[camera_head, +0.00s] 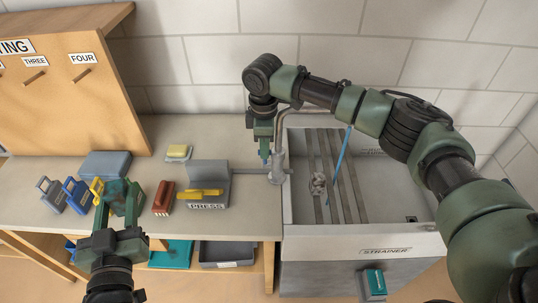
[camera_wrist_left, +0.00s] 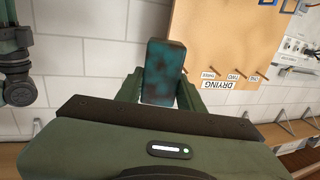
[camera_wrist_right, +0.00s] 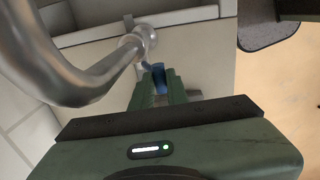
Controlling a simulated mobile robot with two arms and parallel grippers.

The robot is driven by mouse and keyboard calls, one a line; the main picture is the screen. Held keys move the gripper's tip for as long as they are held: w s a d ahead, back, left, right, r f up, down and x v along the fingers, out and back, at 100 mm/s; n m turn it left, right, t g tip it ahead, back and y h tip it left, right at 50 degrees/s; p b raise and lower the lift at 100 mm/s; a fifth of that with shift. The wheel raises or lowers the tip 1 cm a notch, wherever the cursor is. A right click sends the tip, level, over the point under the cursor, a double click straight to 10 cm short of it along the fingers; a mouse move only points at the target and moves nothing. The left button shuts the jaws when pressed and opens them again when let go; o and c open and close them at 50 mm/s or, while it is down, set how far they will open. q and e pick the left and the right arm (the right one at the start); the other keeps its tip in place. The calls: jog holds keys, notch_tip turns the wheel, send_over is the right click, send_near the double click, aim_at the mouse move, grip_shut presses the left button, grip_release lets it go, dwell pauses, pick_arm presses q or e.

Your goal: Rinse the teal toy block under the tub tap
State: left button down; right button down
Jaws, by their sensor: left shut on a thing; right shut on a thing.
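My left gripper (camera_head: 122,205) is shut on the teal toy block (camera_wrist_left: 163,72), above the counter and left of the tub. The block is dark teal with brownish blotches in the left wrist view. My right gripper (camera_head: 264,150) is shut on a small blue part (camera_wrist_right: 158,78) beside the tap (camera_head: 279,165), apparently its handle. The grey tub (camera_head: 300,205) is at the right. A thin light-blue line (camera_head: 340,165), seemingly running water, slants down into it from behind my right arm. The tap's spout end is hidden in the head view.
The press (camera_head: 208,180) with a yellow piece, a red item (camera_head: 163,198) and a yellow sponge-like piece (camera_head: 178,151) stand between block and tub. Grey and blue handled items (camera_head: 52,194) stand at left. The drying board (camera_head: 70,100) rises behind. My right arm spans above the tub.

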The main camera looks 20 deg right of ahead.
pick_arm(q)
jog(key=shift+w, duration=0.25)
pick_arm(e)
jog(key=shift+w+r, duration=0.1)
jog(key=shift+w, duration=0.15)
jog(key=c, duration=1.4)
grip_release()
